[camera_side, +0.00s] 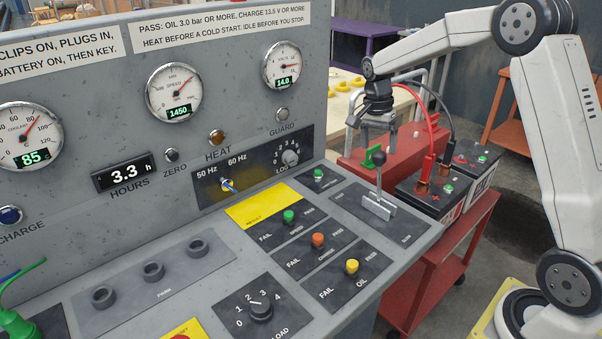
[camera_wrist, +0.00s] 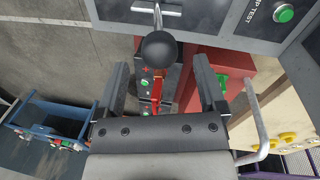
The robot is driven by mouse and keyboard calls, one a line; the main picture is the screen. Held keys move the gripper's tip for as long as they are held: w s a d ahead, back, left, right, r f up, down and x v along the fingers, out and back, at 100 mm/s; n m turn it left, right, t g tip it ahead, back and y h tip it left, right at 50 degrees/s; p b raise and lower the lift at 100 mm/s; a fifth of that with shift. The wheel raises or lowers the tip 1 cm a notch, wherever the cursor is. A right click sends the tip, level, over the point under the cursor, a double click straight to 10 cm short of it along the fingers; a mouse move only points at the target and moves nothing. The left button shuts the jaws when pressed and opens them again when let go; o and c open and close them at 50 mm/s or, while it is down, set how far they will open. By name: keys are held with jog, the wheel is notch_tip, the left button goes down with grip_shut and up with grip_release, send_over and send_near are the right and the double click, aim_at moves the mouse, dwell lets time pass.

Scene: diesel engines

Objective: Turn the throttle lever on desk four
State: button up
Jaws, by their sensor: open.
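The throttle lever (camera_side: 378,182) stands upright from a pale metal block on the desk's right side, between markings that are hard to read. Its black ball knob (camera_side: 378,158) tops a thin metal rod. My gripper (camera_side: 372,128) hangs behind and slightly above the knob in the side view, with its jaws open and empty. In the wrist view the knob (camera_wrist: 158,48) appears in line with the gap between my two spread fingers, near their tips; I cannot tell whether it is between them. No contact shows. No desk number is visible.
Fail/pass switches, including an orange-capped one (camera_side: 318,240), sit left of the lever. The upright panel holds gauges; the speed gauge (camera_side: 175,93) reads 1450. Behind the desk, a red cart (camera_side: 430,262) carries batteries (camera_side: 432,190) with red and black cables close to my gripper.

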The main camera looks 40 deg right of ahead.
jog(key=shift+w+r, duration=0.15)
jog(key=shift+r, duration=0.95)
jog(key=shift+s+a+f+n, duration=0.25)
jog(key=shift+a+n, duration=0.15)
jog(key=shift+a, duration=0.15)
jog(key=s+a+f+n+t, duration=0.2)
jog(key=s+a+f+n, duration=0.2)
jog(key=s+a+n, duration=0.3)
jog(key=s+a+f+n+t, duration=0.2)
jog(key=s+a+f+n, duration=0.2)
jog(key=s+a+n, duration=0.3)
jog(key=s+n, duration=0.1)
jog(key=s, duration=0.1)
jog(key=shift+s+a+f, duration=0.25)
jog(key=shift+s+a, duration=0.1)
dwell(2.8)
